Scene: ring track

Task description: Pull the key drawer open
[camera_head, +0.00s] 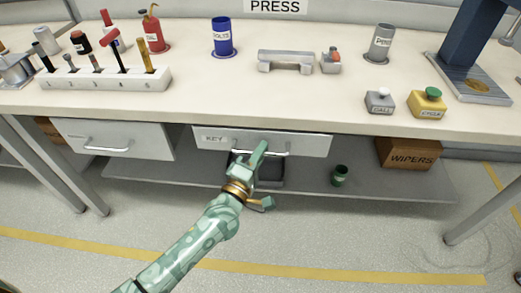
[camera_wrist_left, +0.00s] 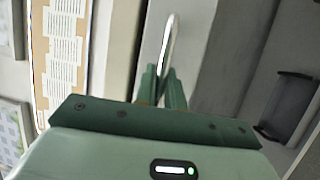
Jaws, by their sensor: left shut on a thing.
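The key drawer (camera_head: 308,143) is a pale grey front labelled KEY under the workbench, with a bar handle (camera_head: 278,153). It appears closed or nearly so in the head view. My left gripper (camera_head: 259,152) comes up from below and is shut on the handle near its middle. In the left wrist view the green fingers (camera_wrist_left: 162,92) close around the curved metal handle (camera_wrist_left: 167,45). The fingers hide part of the handle. My right gripper is in neither view.
A second drawer (camera_head: 112,138) with its own handle is at the left. The benchtop (camera_head: 200,95) above holds tools, cups and buttons. Below, a shelf (camera_head: 310,187) carries a dark green cup (camera_head: 339,175) and a box labelled WIPERS (camera_head: 408,154). Table legs stand at both sides.

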